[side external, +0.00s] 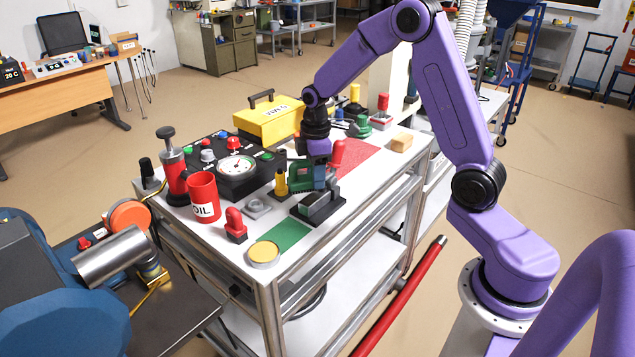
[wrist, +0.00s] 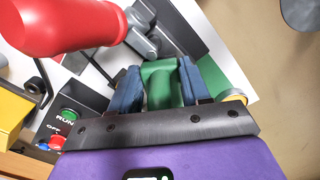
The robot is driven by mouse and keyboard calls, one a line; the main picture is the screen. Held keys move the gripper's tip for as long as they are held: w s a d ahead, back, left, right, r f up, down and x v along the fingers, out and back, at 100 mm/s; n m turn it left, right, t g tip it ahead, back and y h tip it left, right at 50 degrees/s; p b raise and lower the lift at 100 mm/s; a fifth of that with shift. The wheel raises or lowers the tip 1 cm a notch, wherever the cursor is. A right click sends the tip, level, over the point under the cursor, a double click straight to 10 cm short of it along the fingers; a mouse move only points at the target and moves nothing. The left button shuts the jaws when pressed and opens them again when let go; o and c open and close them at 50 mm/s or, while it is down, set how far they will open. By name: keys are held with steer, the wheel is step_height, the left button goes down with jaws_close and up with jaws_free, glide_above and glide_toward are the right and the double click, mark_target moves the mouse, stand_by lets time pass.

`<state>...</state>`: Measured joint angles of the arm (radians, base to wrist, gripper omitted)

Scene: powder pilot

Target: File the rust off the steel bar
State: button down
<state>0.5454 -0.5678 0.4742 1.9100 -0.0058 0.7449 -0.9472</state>
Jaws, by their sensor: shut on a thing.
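My gripper (side external: 318,176) points down over the white table. In the wrist view its two blue fingers (wrist: 163,88) are shut on a green handle-like piece (wrist: 160,72). The green piece also shows beside my gripper in the side view (side external: 300,174). Just below stands a dark block-like fixture (side external: 318,206) with a greyish top; I cannot tell whether the held piece touches it. I cannot clearly make out the steel bar or any rust on it. The held tool's lower end is hidden.
A red handle (side external: 337,153) stands close behind my gripper and looms large in the wrist view (wrist: 60,25). A yellow-topped piece (side external: 281,182), red OIL can (side external: 203,196), gauge panel (side external: 238,168) and yellow toolbox (side external: 268,122) crowd the left. A green patch (side external: 284,237) is bare in front.

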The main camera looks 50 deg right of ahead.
steer(key=shift+s+a+r, duration=0.1)
steer(key=shift+a+r, duration=0.05)
steer(key=shift+r, duration=1)
steer(key=shift+a+r, duration=0.15)
steer(key=shift+r, duration=0.95)
steer(key=shift+r, duration=0.1)
steer(key=shift+r, duration=1.4)
